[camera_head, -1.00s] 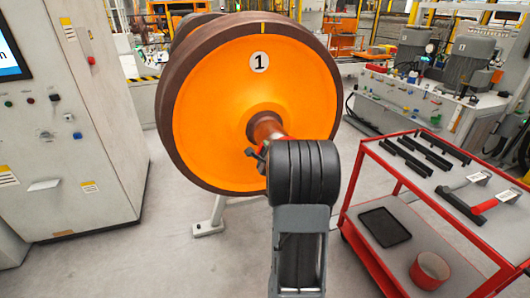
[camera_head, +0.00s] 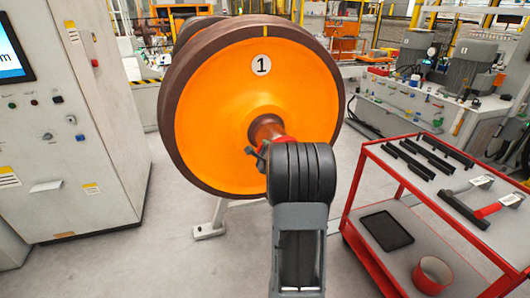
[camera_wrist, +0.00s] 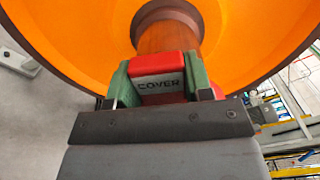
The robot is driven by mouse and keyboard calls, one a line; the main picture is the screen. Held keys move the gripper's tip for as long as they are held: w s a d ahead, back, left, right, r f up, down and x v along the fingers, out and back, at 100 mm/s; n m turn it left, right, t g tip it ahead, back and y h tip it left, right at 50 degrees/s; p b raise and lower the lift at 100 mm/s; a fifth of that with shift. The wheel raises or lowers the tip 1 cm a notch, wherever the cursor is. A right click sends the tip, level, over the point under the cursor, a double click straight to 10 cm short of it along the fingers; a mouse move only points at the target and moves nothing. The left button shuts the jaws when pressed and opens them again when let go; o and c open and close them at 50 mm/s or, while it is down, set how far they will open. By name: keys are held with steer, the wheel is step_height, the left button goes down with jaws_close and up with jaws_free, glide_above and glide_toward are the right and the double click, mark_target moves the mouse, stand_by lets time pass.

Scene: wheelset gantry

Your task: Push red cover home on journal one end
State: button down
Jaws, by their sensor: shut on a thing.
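The orange wheel (camera_head: 225,120) with a "1" plate has a brown journal (camera_head: 265,127) standing out from its hub. In the wrist view, the red cover (camera_wrist: 163,68), its grey face marked "COVER", sits between the green fingers of my gripper (camera_wrist: 160,80), which is shut on it. The cover is in line with the journal (camera_wrist: 168,35) and overlaps its near end in the picture; how far it is seated I cannot tell. In the head view, my arm hides most of the gripper, and only a bit of red cover (camera_head: 284,139) shows.
A grey cabinet (camera_head: 75,130) stands at the left.

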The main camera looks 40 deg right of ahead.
steer(key=shift+w+d, duration=0.15)
steer(key=shift+w, duration=0.25)
steer(key=shift+c, duration=2.3)
jaws_free()
steer(key=b+v, duration=0.1)
steer(key=v, duration=1.3)
